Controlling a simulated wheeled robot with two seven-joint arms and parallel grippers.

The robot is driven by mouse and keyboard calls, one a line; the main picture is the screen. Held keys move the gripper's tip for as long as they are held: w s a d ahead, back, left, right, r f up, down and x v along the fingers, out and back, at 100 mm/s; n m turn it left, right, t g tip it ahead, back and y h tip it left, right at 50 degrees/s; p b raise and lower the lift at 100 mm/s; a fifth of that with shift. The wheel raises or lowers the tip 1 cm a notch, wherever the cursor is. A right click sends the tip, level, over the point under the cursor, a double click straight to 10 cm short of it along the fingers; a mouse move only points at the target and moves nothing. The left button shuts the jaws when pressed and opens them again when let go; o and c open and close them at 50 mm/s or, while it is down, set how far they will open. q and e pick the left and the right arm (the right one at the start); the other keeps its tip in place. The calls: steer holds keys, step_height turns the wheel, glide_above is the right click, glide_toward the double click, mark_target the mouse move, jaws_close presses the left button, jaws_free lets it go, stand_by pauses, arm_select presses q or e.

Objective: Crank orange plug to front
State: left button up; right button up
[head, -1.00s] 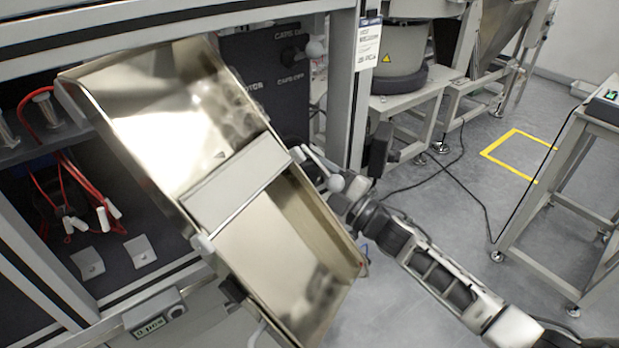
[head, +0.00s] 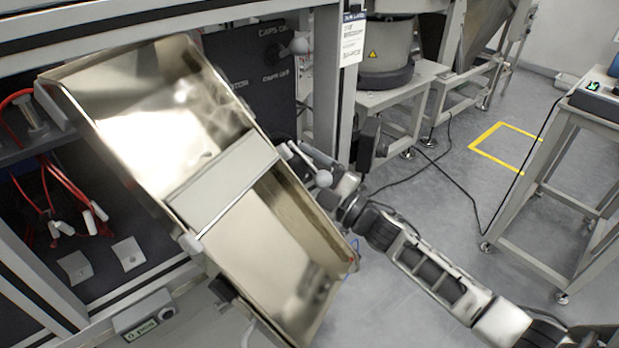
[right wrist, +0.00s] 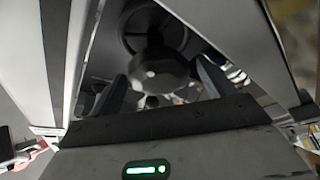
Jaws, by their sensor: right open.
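No orange plug can be made out in either view. In the right wrist view, a dark, shiny round knob (right wrist: 157,68) lies between the two fingers of my right gripper (right wrist: 160,84). The fingers are apart on either side of it; I cannot tell whether they touch it. In the head view my right gripper (head: 322,160) is beside the right edge of the metal tray, largely hidden. A grey ball knob (head: 323,178) shows close to it. My left gripper is not in view.
A large tilted metal tray (head: 220,187) fills the middle of the head view and hides part of the machine. Another grey ball knob (head: 300,45) is on the dark panel (head: 250,70).

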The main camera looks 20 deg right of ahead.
steer(key=shift+s+d+f, duration=0.2)
steer(key=shift+s+d, duration=0.05)
steer(key=shift+s, duration=0.1)
steer(key=s+d, duration=0.7)
steer(key=s, duration=0.2)
steer(key=shift+s+d, duration=0.25)
steer(key=shift+s, duration=0.15)
steer(key=w+a, duration=0.2)
steer(key=w, duration=0.1)
steer(key=w+a, duration=0.5)
steer(key=w, duration=0.1)
steer(key=shift+w+a+r, duration=0.1)
steer(key=shift+w+a, duration=0.15)
steer(key=shift+w, duration=0.15)
steer(key=shift+w+a+r, duration=0.15)
steer(key=shift+w+a, duration=0.15)
steer(key=shift+w, duration=0.1)
steer(key=shift+s, duration=0.1)
